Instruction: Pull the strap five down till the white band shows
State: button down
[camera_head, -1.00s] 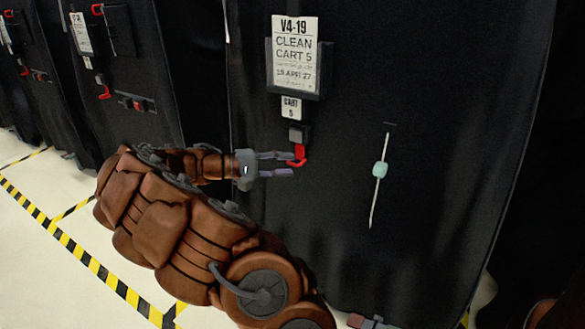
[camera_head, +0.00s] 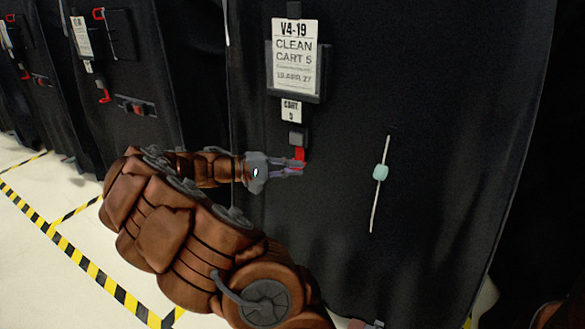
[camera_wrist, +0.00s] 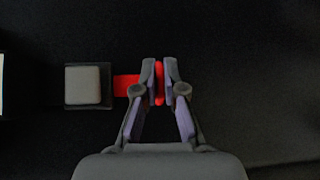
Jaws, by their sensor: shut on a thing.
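The strap of cart 5 is a short red strap (camera_head: 299,154) hanging below a grey buckle (camera_head: 296,137) on the black cover. In the wrist view the red strap (camera_wrist: 126,86) runs sideways from the grey buckle (camera_wrist: 84,85) to my fingers. My gripper (camera_head: 298,170) is shut on the strap's red end loop, which shows between the fingertips in the wrist view (camera_wrist: 160,83). No white band is visible on the strap; the fingers hide part of its end.
A label holder (camera_head: 295,60) reading "CLEAN CART 5" and a small "CART 5" tag (camera_head: 291,110) are above the buckle. A pale cord with a teal bead (camera_head: 381,172) hangs to the right. Other covered carts (camera_head: 115,75) stand at left. Yellow-black tape (camera_head: 75,266) marks the floor.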

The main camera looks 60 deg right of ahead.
dwell(0.4)
notch_tip(320, 180, down, 11)
jog(key=shift+r+b, duration=0.1)
jog(key=shift+b, duration=1.05)
jog(key=c, duration=1.2)
grip_release()
jog(key=shift+c, duration=0.2)
jog(key=shift+r, duration=0.1)
jog(key=v, duration=1.2)
